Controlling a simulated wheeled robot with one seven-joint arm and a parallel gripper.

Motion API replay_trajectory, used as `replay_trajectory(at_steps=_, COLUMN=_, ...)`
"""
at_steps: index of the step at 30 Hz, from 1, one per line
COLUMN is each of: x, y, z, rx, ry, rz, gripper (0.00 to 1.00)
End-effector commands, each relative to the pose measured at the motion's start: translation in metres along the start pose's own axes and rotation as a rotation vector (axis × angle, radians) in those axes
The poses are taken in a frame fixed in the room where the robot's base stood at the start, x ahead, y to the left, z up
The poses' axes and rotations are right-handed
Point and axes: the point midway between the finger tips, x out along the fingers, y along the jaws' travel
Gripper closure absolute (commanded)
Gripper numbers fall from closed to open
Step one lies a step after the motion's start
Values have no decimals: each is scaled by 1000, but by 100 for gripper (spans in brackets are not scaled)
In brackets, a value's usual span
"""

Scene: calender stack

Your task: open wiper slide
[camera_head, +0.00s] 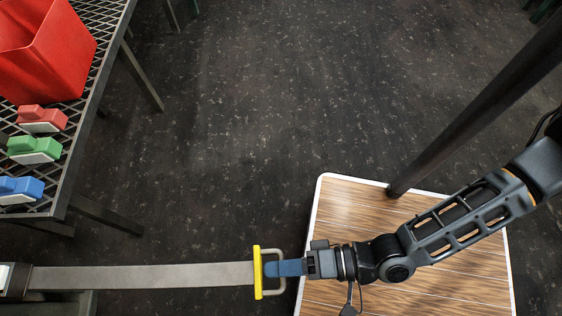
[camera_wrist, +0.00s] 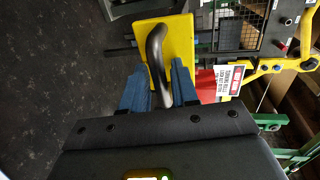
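The wiper slide is a long flat grey bar (camera_head: 150,275) in the head view, running level from the left edge to a yellow end plate (camera_head: 257,272). A grey loop handle (camera_head: 281,254) stands on the plate's right side. My gripper (camera_head: 280,268) reaches the handle from the right with its blue fingers. In the wrist view the dark curved handle (camera_wrist: 156,45) on the yellow plate (camera_wrist: 178,42) passes between the two blue fingers, which sit close on both sides of it. The bar's left end meets a dark housing (camera_head: 14,280). The bar stands well out from that housing.
A mesh table (camera_head: 92,85) at the upper left holds a red bin (camera_head: 45,50) and red, green and blue blocks (camera_head: 35,147). A wood-topped platform (camera_head: 345,200) lies under my arm, beside a dark post (camera_head: 470,120). The dark floor (camera_head: 230,130) between is clear.

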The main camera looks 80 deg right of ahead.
Motion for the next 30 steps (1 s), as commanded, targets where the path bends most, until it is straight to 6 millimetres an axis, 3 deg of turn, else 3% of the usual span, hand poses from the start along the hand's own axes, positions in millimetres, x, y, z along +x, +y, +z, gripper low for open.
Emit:
replay_trajectory(at_steps=11, x=-4, y=0, z=1, rx=0, ry=-2, rz=0, gripper=65)
replay_trajectory(at_steps=24, x=-68, y=0, z=0, rx=-1, ry=-2, rz=2, gripper=65)
replay_trajectory(at_steps=30, x=-78, y=0, z=0, rx=0, ry=-1, rz=0, gripper=65)
